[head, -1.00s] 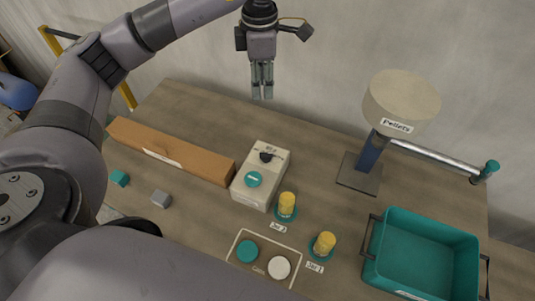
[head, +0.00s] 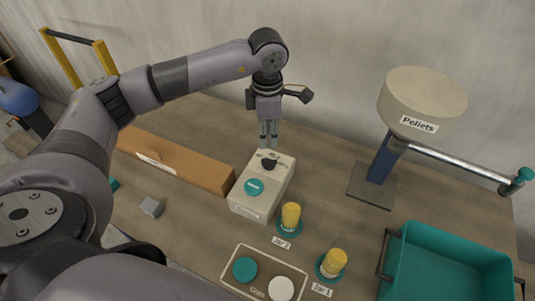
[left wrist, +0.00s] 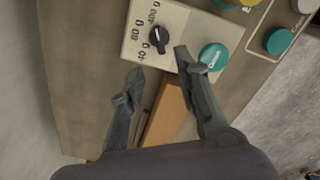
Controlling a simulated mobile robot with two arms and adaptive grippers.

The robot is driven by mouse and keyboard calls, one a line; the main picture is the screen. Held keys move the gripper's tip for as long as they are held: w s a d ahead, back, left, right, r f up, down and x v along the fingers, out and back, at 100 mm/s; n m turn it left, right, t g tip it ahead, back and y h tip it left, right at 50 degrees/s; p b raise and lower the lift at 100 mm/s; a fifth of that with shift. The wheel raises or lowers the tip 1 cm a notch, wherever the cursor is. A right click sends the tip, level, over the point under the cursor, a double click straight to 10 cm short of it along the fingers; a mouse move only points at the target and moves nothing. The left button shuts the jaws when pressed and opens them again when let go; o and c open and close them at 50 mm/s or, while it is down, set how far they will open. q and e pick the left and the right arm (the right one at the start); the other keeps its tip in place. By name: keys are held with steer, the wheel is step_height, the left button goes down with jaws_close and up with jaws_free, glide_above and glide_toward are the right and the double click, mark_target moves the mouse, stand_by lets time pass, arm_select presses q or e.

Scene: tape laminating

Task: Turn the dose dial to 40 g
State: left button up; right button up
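The dose dial is a black knob (head: 269,164) on top of a white dispenser box (head: 250,206). In the left wrist view the knob (left wrist: 159,40) has the labels 40 g, 80 g and 400 g around one side; I cannot tell surely which one it points at. My left gripper (head: 268,141) points down just behind and above the knob. In the left wrist view its fingers (left wrist: 158,65) are apart with nothing between them, and the knob lies beyond the fingertips, not touched. My right gripper is not in view.
A teal button (head: 254,187) sits beside the dial. A long cardboard box (head: 190,168) lies left. Two yellow-filled jars (head: 291,215) (head: 334,262) stand right, near a tray with lids (head: 245,269). A pellet hopper (head: 422,95) and teal bin (head: 440,268) are farther right.

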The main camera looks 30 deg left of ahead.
mark_target(268, 159)
arm_select(q)
step_height(268, 159, down, 10)
steer(key=shift+r+p, duration=0.15)
steer(key=shift+p, duration=0.55)
jaws_close()
